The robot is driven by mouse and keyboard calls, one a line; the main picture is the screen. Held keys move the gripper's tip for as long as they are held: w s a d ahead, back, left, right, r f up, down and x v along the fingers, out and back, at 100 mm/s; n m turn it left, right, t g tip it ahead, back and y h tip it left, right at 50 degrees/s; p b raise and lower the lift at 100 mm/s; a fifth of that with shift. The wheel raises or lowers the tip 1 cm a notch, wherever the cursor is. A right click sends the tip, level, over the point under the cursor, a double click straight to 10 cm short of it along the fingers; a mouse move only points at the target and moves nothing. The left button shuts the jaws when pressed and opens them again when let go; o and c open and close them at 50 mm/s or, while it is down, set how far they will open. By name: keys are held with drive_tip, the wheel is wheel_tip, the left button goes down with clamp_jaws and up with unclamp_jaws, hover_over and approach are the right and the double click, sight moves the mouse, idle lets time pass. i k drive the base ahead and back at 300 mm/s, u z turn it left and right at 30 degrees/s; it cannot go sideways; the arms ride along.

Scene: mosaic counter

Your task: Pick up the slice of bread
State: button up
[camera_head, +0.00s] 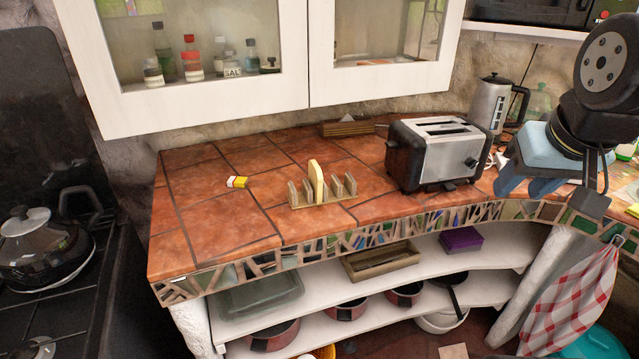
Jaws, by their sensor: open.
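The slice of bread (317,181) is pale yellow and stands upright in a slot of a wooden toast rack (322,201) on the tiled counter. The rack hides its lower edge. My gripper (527,182) is at the right, with blue fingers pointing down, open. It is well to the right of the bread, beyond the toaster, and apart from the bread. No held object shows between its fingers.
A silver toaster (438,152) stands between the rack and my gripper. A kettle (493,101) is behind it. A small yellow-and-white item (237,182) lies left of the rack. White cabinets (210,107) overhang the counter's back. The counter (215,222) is clear at front left.

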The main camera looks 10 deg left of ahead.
sight(316, 178)
drive_tip(key=u, duration=0.05)
drive_tip(key=k, duration=0.4)
drive_tip(key=z, duration=0.3)
drive_tip(key=i, duration=1.3)
drive_tip(key=u, duration=0.3)
